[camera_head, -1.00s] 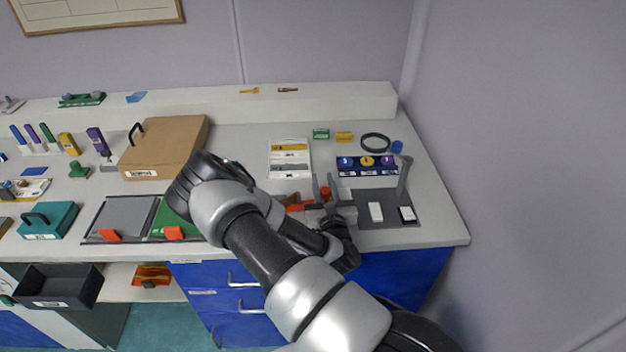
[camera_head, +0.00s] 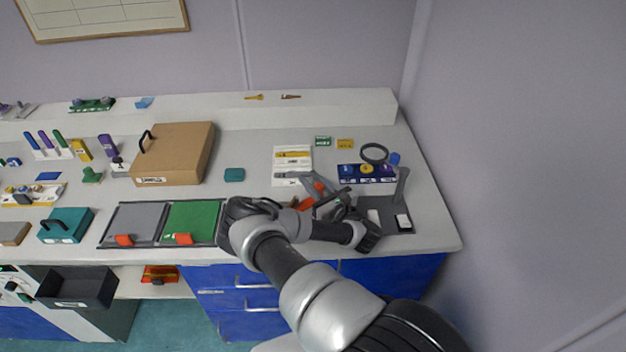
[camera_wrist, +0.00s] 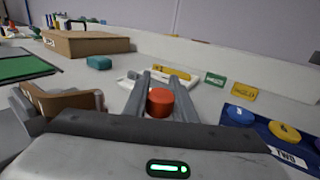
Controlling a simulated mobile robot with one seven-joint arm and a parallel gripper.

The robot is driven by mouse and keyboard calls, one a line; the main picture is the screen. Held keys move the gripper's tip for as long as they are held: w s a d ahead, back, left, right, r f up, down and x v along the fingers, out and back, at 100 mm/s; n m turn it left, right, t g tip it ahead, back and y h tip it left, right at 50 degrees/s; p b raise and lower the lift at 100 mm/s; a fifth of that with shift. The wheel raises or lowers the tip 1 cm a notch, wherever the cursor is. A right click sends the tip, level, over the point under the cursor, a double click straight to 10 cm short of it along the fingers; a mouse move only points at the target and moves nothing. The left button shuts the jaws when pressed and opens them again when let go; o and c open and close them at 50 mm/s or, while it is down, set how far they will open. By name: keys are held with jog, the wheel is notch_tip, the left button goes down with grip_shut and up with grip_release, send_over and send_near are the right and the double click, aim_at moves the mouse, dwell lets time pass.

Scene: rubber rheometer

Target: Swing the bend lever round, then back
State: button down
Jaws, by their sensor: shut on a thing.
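My gripper (camera_wrist: 160,103) points away over the bench, its two grey fingers on either side of a red knob (camera_wrist: 159,102). The fingers are shut on this knob, which looks like the bend lever's handle. The knob also shows in the head view (camera_head: 319,187), where my gripper (camera_head: 315,183) reaches toward the back left. A brown curved piece with grey parts (camera_wrist: 62,101) stands left of the fingers in the wrist view. The lever's arm and pivot are mostly hidden by my gripper and wrist.
A white tray with a yellow item (camera_head: 292,154) lies just beyond the fingers. A blue rack with round discs (camera_head: 366,180) and a dark grey mat (camera_head: 398,222) are to the right. A small teal block (camera_head: 234,174) and a brown box (camera_head: 180,155) are to the left.

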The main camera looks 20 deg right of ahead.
aim_at(322, 191)
jog(key=c, duration=1.5)
grip_release()
jog(key=shift+o, duration=0.2)
jog(key=v, duration=0.8)
jog(key=shift+s, duration=0.3)
jog(key=shift+s+d+f+b, duration=0.2)
jog(key=shift+s+f+b, duration=0.55)
jog(key=shift+b, duration=0.25)
jog(key=shift+s+d+r+b, duration=0.15)
jog(key=shift+s+r+b, duration=0.1)
jog(key=shift+s+b, duration=0.5)
jog(key=shift+s+r+b, duration=0.15)
jog(key=shift+r+b, duration=0.3)
jog(key=shift+r, duration=0.1)
